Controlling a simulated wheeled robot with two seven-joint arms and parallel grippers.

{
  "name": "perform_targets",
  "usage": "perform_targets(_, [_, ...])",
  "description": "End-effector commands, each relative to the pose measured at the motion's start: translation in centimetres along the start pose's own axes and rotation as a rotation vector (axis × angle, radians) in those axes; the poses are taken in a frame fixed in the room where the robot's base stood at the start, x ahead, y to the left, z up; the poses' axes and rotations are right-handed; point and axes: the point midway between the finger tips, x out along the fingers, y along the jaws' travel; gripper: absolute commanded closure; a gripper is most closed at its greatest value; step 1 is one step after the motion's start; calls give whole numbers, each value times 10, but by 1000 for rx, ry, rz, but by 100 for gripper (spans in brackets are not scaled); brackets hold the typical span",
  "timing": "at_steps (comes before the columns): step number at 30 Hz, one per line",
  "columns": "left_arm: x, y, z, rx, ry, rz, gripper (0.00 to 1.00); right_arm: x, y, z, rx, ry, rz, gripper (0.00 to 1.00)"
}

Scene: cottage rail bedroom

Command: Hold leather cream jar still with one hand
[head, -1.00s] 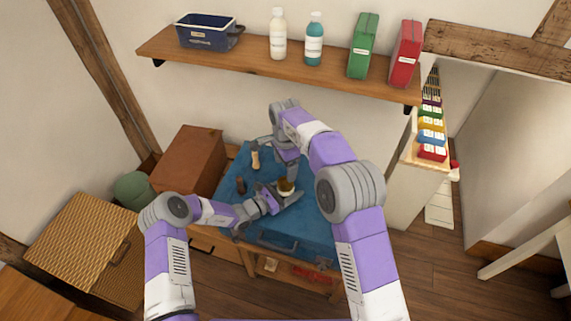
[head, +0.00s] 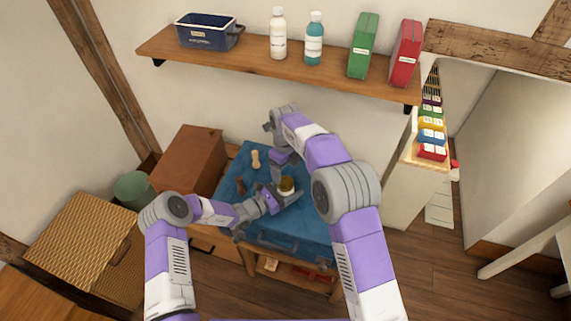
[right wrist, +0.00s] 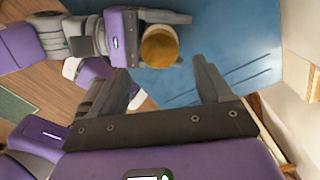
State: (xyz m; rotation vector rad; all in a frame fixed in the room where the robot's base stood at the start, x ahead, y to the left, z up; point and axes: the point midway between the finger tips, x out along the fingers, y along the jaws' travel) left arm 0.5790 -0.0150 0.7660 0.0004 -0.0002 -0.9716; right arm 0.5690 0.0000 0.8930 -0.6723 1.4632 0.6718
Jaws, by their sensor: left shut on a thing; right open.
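The leather cream jar (head: 286,185) is a small round pot with a brown top and a pale side. It stands upright on the blue case (head: 305,222). My left gripper (head: 281,195) is shut on the jar from the left, low over the case. In the right wrist view the jar (right wrist: 159,46) shows from above, with my left gripper's fingers beside it. My right gripper (right wrist: 165,86) is open and empty, with the jar beyond its fingertips. In the head view my right arm partly hides this gripper (head: 274,160).
A pale wooden piece (head: 255,159) and a brown one (head: 240,185) lie on the case. A brown box (head: 190,160) stands left of it, and a wicker hamper (head: 80,245) further left. A shelf (head: 260,70) with bottles, tin and books hangs above.

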Motion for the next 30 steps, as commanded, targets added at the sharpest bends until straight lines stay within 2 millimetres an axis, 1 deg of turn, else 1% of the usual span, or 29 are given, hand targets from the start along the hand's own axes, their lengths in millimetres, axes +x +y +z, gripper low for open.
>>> perform_targets(1, [0, 0, 0, 0, 1, 0, 100, 10, 0, -1, 0, 4, 3, 22])
perform_targets(3, [0, 0, 0, 0, 1, 0, 100, 21, 0, -1, -1, 4, 3, 22])
perform_targets(10, [0, 0, 0, 0, 1, 0, 100, 51, 0, -1, -2, 3, 2, 22])
perform_targets(15, [0, 0, 0, 0, 1, 0, 100, 59, 0, 0, -3, 0, 1, 22])
perform_targets(22, [0, 0, 0, 0, 1, 0, 100, 60, 0, 0, -3, 0, 0, 22])
perform_targets(23, [0, 0, 0, 0, 1, 0, 100, 60, 0, 0, -3, 0, 1, 23])
perform_targets(30, [0, 0, 0, 0, 1, 0, 100, 60, 0, 0, -3, 0, 0, 60])
